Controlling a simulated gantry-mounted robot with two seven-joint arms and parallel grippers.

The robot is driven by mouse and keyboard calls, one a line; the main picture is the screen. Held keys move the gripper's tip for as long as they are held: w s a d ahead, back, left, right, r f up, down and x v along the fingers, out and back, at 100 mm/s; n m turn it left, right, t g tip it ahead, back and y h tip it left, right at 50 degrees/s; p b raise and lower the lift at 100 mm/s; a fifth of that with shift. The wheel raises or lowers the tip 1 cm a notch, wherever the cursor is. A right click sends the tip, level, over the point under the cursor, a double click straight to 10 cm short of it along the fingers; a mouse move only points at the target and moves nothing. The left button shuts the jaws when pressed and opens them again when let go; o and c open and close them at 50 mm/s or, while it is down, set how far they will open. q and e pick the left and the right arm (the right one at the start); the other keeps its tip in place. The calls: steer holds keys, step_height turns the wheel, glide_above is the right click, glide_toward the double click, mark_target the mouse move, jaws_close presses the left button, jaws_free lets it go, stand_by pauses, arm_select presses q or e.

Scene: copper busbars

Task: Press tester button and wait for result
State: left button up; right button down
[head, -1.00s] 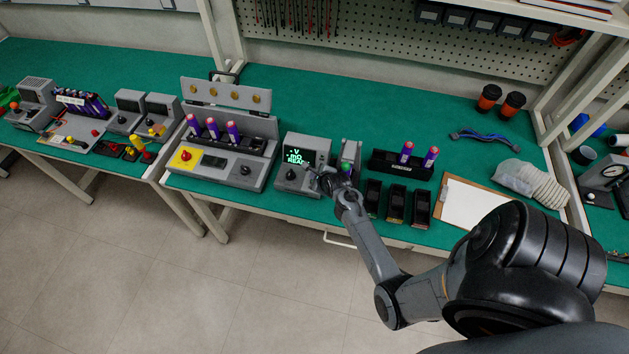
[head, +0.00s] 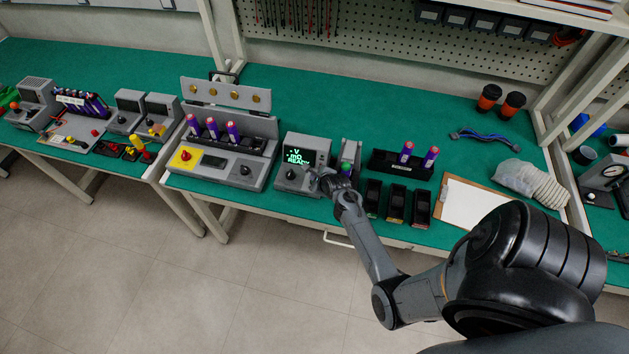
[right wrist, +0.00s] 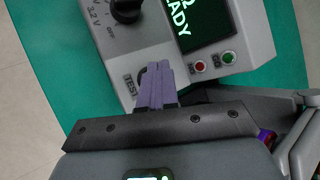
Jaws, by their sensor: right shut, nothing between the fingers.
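The grey tester (head: 301,149) stands on the green bench in the head view, its screen (head: 299,156) lit with green text reading V, mΩ and READY. In the right wrist view the screen (right wrist: 196,20) shows READY, with a red light or button (right wrist: 199,67) and a green one (right wrist: 228,57) beside it. My right gripper (head: 323,179) is at the tester's front right corner. Its purple fingertips (right wrist: 158,70) are shut together and empty, next to the TEST label (right wrist: 130,85). They hide whatever is beside that label, so contact with the button cannot be told. My left gripper is out of view.
A grey stand with a green-topped part (head: 346,168) is just right of the tester. Behind my arm are a black rack (head: 385,163) with two purple cells and several black bins (head: 396,203). A larger grey fixture (head: 222,166) stands left of the tester.

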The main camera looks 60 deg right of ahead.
steer(key=shift+f, duration=0.2)
stand_by(0.4)
steer(key=shift+f, duration=0.25)
stand_by(0.5)
steer(key=shift+r, duration=0.1)
steer(key=shift+r+p, duration=0.75)
steer(key=shift+p, duration=0.15)
step_height(320, 180, up, 5)
steer(key=p, duration=0.5)
